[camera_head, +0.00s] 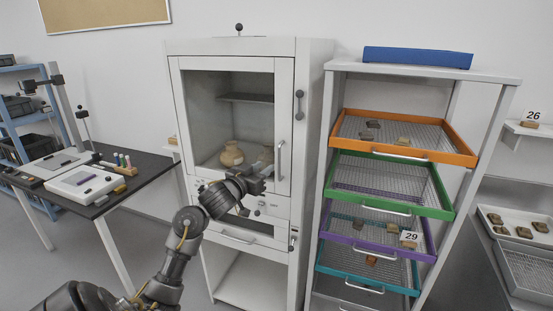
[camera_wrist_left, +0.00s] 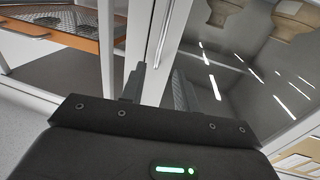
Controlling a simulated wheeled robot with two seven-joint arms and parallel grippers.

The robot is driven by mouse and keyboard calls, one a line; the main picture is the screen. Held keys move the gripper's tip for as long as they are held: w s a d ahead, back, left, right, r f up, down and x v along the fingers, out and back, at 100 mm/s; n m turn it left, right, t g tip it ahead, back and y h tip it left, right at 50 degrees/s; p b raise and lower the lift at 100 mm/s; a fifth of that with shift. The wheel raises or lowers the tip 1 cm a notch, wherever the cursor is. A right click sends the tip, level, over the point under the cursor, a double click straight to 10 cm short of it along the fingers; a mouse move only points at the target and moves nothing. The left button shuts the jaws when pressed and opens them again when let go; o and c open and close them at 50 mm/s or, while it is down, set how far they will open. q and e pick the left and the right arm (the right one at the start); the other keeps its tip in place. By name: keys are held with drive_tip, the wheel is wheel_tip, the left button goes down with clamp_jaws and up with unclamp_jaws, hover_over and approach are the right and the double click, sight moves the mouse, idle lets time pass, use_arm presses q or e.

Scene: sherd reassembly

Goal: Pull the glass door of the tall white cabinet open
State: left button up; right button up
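The tall white cabinet (camera_head: 315,65) stands in the middle of the head view. Its glass door (camera_head: 215,110) looks shut, with a pale vertical handle (camera_head: 281,160) low on its right side. My left gripper (camera_head: 254,198) is in front of the cabinet, below and left of the handle in the picture. Its fingers (camera_wrist_left: 160,75) are apart in the left wrist view, with the white door frame and glass beyond them. I see nothing held between them; whether they touch the handle cannot be told. My right gripper is not in view.
Clay pots (camera_head: 232,154) stand behind the glass. A drawer rack (camera_head: 330,120) with colored trays, the orange one (camera_head: 458,158) pulled out, stands close on the right. A dark worktable (camera_head: 135,180) is on the left. Grey floor lies between it and the cabinet.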

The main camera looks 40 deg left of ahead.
sight(279, 157)
use_arm(q)
drive_tip(key=w+a+p, duration=0.1)
drive_tip(key=w, duration=0.7)
drive_tip(key=shift+w, duration=0.35)
drive_tip(key=shift+a, duration=0.1)
drive_tip(key=shift+c, duration=0.4)
clamp_jaws()
